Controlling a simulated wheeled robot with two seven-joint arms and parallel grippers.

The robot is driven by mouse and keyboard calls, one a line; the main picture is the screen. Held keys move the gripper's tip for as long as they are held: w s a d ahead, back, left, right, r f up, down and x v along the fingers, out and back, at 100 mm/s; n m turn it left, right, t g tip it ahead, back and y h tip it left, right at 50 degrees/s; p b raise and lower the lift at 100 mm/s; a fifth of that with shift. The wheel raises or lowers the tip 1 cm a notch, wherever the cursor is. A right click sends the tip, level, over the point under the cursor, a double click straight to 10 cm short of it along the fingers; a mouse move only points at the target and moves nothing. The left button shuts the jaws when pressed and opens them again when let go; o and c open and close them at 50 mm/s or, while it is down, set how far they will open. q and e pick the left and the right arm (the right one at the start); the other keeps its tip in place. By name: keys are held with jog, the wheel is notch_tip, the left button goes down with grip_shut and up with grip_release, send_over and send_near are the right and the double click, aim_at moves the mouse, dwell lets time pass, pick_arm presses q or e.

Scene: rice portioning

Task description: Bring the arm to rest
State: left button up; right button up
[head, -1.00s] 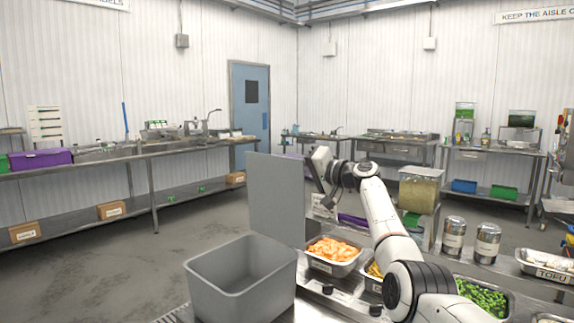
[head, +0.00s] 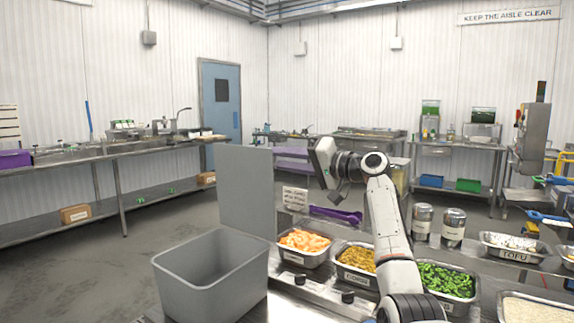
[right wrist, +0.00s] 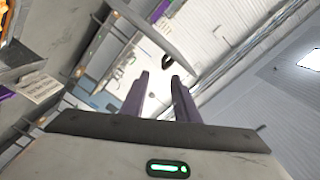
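My right arm rises from the bottom right of the head view, bent over the food counter. Its gripper (head: 324,162) is held up in the air above the counter, clear of the pans. In the right wrist view the two fingers of the right gripper (right wrist: 158,88) stand apart with nothing between them. The fingertips touch nothing that I can see. My left arm and gripper are not in view.
A grey bin (head: 212,278) with an upright panel (head: 245,195) stands left of the arm. Pans of orange pieces (head: 304,241), yellow food (head: 358,258) and green pieces (head: 446,279) sit below the arm. Two metal canisters (head: 422,222) (head: 453,228) stand to its right.

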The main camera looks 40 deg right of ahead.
jog(key=shift+s+d, duration=0.1)
jog(key=shift+s, duration=0.4)
